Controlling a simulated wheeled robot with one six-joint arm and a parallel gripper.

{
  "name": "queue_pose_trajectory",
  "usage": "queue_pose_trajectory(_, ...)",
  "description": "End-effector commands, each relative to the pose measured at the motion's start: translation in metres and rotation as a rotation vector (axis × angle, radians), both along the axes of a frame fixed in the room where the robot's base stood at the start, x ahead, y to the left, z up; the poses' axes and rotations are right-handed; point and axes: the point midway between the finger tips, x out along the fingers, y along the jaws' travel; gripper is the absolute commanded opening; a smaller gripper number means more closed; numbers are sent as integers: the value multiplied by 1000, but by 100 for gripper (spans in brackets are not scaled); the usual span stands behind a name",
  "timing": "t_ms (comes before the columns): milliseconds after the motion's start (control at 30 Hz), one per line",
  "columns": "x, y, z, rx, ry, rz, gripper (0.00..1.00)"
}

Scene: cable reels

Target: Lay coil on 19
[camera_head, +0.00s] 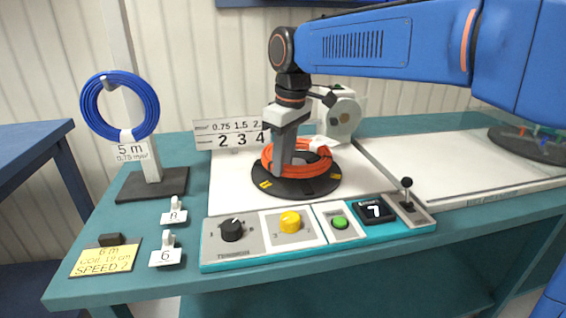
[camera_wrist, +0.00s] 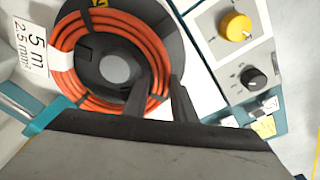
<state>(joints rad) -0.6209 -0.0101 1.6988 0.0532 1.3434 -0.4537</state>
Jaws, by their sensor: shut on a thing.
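An orange cable coil (camera_head: 318,163) lies on or just above a round black disc (camera_head: 325,186) with yellow marks. In the wrist view the orange coil (camera_wrist: 66,78) is a ring around the dark hub of the disc (camera_wrist: 172,42). My gripper (camera_head: 283,172) points down at the coil's left side and is shut on its strands; it also shows in the wrist view (camera_wrist: 158,90). My gripper hides part of the coil. A yellow note (camera_head: 105,259) reads "COIL 19 cm" and "SPEED 2". I cannot make out a 19 on the disc.
A blue coil (camera_head: 85,104) hangs on a stand at left. A control panel (camera_head: 268,262) with knobs, a green button and a lever runs along the front. Number tags 8 (camera_head: 174,216) and 6 (camera_head: 166,257) stand left of it. A white board (camera_head: 455,166) is at right.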

Motion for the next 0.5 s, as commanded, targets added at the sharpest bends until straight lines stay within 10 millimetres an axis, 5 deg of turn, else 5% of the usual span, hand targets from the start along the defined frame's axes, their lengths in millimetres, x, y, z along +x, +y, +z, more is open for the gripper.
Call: queue_pose_trajectory(500, 0, 0, 8, 0, 0, 0, 0)
